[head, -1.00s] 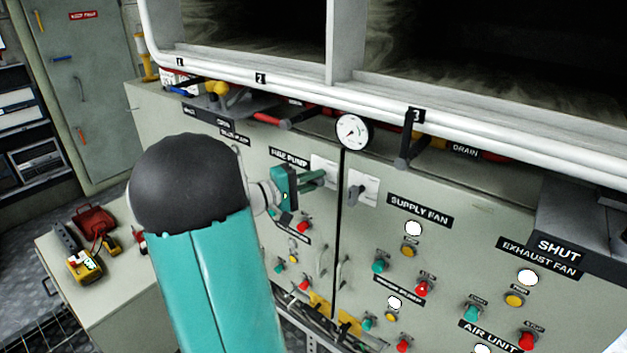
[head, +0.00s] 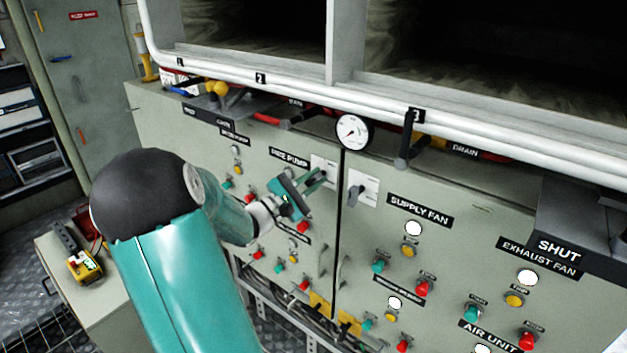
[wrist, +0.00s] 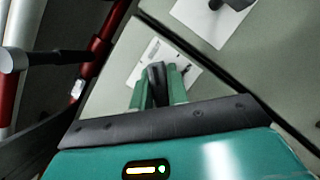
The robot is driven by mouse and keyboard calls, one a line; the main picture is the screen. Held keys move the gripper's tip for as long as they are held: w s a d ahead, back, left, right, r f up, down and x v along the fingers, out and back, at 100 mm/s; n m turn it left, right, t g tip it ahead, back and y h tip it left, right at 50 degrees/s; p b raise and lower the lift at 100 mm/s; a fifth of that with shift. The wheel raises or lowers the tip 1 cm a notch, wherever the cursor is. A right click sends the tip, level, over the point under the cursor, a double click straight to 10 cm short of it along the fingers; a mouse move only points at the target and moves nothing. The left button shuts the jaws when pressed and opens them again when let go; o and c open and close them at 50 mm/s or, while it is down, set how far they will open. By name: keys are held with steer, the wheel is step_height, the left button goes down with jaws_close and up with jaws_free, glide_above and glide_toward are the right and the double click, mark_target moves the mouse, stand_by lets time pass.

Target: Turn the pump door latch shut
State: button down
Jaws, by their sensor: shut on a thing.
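The pump door latch is a dark handle (wrist: 157,78) on a white plate, near the "FIRE PUMP" label. In the head view its white plate (head: 323,165) shows beside the gauge, and my fingers cover the handle. My gripper (head: 318,178) reaches the latch from the lower left. In the wrist view the two green fingers of my gripper (wrist: 160,82) stand on either side of the handle, shut on it. The handle's tip shows between them, tilted slightly from the picture's vertical. The handle's base is partly hidden.
A similar latch (head: 356,192) sits on the door just right of the seam. A round gauge (head: 352,131) and a black-handled lever (head: 405,145) are above. Several buttons and lamps lie below. A white pipe (head: 290,84) runs along the top.

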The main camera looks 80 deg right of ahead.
steer(key=n+t+h, duration=0.1)
steer(key=n, duration=0.2)
steer(key=n+t+h, duration=0.1)
steer(key=n, duration=0.2)
steer(key=shift+w+h, duration=0.1)
steer(key=shift+h, duration=0.2)
steer(key=shift+n+t+h, duration=0.4)
steer(key=shift+n+t, duration=0.25)
steer(key=shift+n, duration=0.9)
steer(key=shift+n+t+h, duration=0.4)
steer(key=shift+n+t, duration=0.25)
steer(key=shift+n, duration=0.9)
steer(key=c, duration=1.4)
jaws_free()
steer(key=shift+o, duration=0.2)
steer(key=v, duration=1.3)
steer(key=shift+a+f, duration=0.2)
steer(key=shift+a, duration=0.15)
steer(key=shift+w, duration=0.1)
